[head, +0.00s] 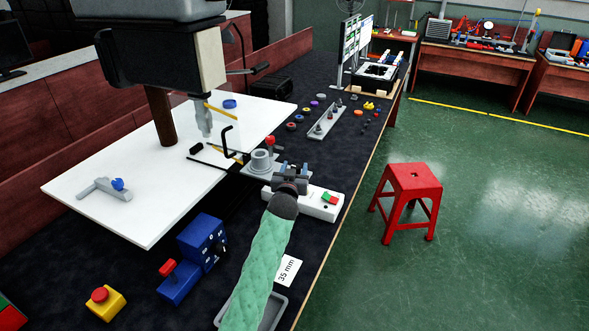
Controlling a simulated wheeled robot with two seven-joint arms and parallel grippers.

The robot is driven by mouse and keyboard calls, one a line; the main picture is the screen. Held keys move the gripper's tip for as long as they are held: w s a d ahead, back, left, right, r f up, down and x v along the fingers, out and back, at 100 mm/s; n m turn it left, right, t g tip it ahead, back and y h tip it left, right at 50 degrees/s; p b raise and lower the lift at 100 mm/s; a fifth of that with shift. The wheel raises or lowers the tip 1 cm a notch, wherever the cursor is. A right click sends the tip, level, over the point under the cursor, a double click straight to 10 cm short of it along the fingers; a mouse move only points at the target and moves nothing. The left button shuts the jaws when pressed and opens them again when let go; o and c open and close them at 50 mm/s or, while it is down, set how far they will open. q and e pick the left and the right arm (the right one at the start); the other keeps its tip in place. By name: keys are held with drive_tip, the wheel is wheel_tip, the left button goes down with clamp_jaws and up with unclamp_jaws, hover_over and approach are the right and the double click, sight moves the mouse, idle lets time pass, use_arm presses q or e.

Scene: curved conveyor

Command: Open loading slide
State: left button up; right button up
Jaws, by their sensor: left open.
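My left arm, in a green sleeve, reaches up from the bottom of the head view. My left gripper (292,169) is open, with its two grey fingers apart and nothing seen between them. It is just right of a grey fixture (262,163) with a round cup and a red-knobbed handle (270,143). I cannot tell whether the fingers touch the fixture. No part is clearly recognisable as the loading slide; this fixture may belong to it. A white box with red and green buttons (329,198) lies beside and partly behind the gripper. My right gripper is not seen.
A press-like machine (210,58) overhangs a white board (130,205) at left. A red stool (411,180) stands on open floor at right.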

use_arm(q)
drive_tip(key=shift+s, duration=0.35)
drive_tip(key=s+p, duration=0.2)
drive_tip(key=s, duration=0.5)
drive_tip(key=shift+a, duration=0.35)
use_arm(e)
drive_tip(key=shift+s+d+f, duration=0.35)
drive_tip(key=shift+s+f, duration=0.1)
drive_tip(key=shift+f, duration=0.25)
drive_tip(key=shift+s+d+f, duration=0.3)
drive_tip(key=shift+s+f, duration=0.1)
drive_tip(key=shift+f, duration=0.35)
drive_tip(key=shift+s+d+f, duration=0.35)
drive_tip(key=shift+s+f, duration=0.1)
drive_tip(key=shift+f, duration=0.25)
